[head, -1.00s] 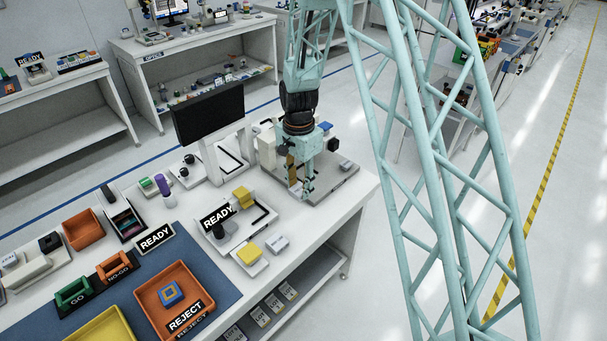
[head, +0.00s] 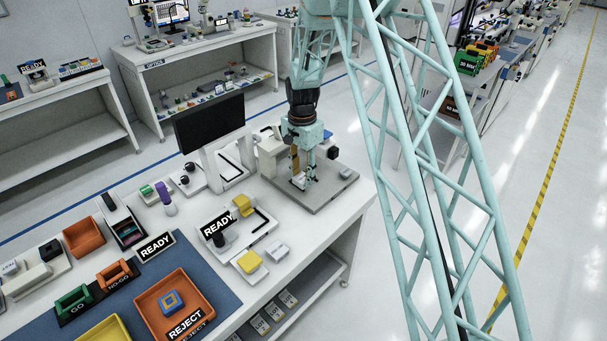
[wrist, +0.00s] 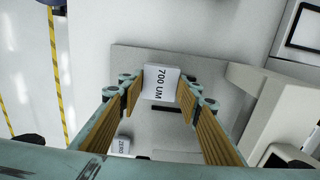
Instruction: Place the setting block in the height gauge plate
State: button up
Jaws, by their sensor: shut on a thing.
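A white block marked "700 UM" (wrist: 160,84), which I take as the setting block, is between my gripper's fingers (wrist: 167,80) in the wrist view. In the head view my gripper (head: 302,181) points down over the grey height gauge plate (head: 328,193), with the white block (head: 298,182) at its tips. The plate also shows in the wrist view (wrist: 128,58), with a dark slot (wrist: 188,116) near the right finger. Whether the block touches the plate cannot be told.
A small block marked "ZERO" (wrist: 124,146) sits on the plate. A white gauge body (head: 271,157) stands at the plate's left. A black monitor (head: 210,122), a READY sign (head: 217,222) and a yellow block (head: 249,261) are further left. The plate's front part is clear.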

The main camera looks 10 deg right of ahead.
aim_at(303, 174)
jog(key=shift+w+d+f, duration=0.1)
jog(key=shift+w+d, duration=0.1)
jog(key=shift+w, duration=0.5)
jog(key=shift+w+d, duration=0.25)
jog(key=shift+w, duration=0.4)
jog(key=shift+w+d+f, duration=0.1)
jog(key=shift+w+d, duration=0.1)
jog(key=shift+w, duration=0.5)
jog(key=shift+w, duration=0.1)
jog(key=shift+w+d, duration=0.1)
jog(key=shift+w, duration=0.1)
jog(key=shift+w+f+p, duration=0.15)
jog(key=shift+f+p, duration=0.15)
jog(key=shift+f, duration=1.45)
jog(key=shift+f, duration=0.15)
jog(key=o, duration=1)
